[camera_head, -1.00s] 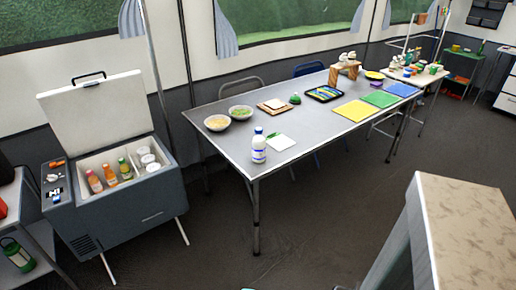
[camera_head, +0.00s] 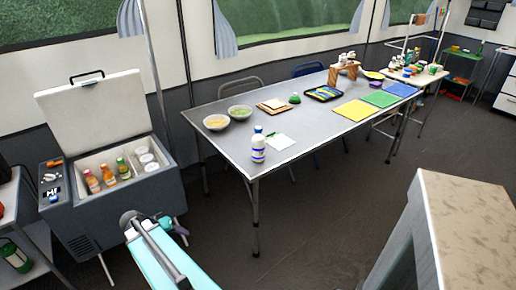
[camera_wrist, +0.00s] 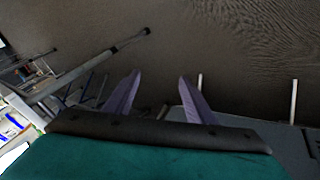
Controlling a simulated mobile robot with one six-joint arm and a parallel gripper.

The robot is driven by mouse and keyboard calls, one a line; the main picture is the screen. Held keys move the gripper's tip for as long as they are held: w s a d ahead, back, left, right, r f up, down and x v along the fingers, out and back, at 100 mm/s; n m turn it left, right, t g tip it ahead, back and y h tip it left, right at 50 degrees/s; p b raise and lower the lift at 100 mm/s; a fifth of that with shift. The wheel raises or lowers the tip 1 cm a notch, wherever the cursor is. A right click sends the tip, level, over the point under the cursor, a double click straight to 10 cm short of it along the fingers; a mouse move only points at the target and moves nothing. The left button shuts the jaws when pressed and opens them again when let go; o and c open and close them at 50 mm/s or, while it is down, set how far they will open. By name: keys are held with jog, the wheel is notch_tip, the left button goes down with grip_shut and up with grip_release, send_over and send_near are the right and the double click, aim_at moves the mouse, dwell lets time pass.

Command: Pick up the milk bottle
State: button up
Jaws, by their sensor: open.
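The milk bottle (camera_head: 258,146) is white with a blue cap and a blue band. It stands upright near the front left corner of the metal table (camera_head: 215,145) in the head view. My arm shows at the bottom of the head view, in front of the cooler and lower left of the bottle. In the wrist view my gripper (camera_wrist: 158,95) has its two fingers spread apart with nothing between them, over dark floor. The gripper is apart from the bottle. I cannot make out the bottle in the wrist view.
An open cooler (camera_head: 160,190) with several bottles stands left of the table. A counter (camera_head: 465,215) stands at the right. The floor (camera_head: 320,220) between is clear.

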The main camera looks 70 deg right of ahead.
jog(key=s+d+r+m+h, duration=0.3)
jog(key=d+r+m, duration=0.2)
jog(key=d+r, duration=1.1)
jog(key=m+g+h+b, duration=0.2)
jog(key=m+g+h, duration=0.15)
jog(key=m, duration=0.35)
send_near(256, 129)
jog(key=a+r, duration=0.1)
jog(key=a, duration=0.1)
jog(key=shift+w+d+r, duration=0.1)
jog(key=shift+w+d, duration=0.05)
jog(key=shift+w, duration=0.3)
jog(key=shift+d, duration=0.1)
jog(key=p+x, duration=0.1)
jog(key=x, duration=0.6)
jog(key=shift+d, duration=0.1)
jog(key=shift+s+d+f+p, duration=0.2)
jog(key=shift+d+f+p, duration=0.15)
jog(key=shift+d, duration=0.2)
jog(key=shift+p+x, duration=0.6)
jog(key=shift+x, duration=2)
jog(key=shift+s+a+f, duration=0.1)
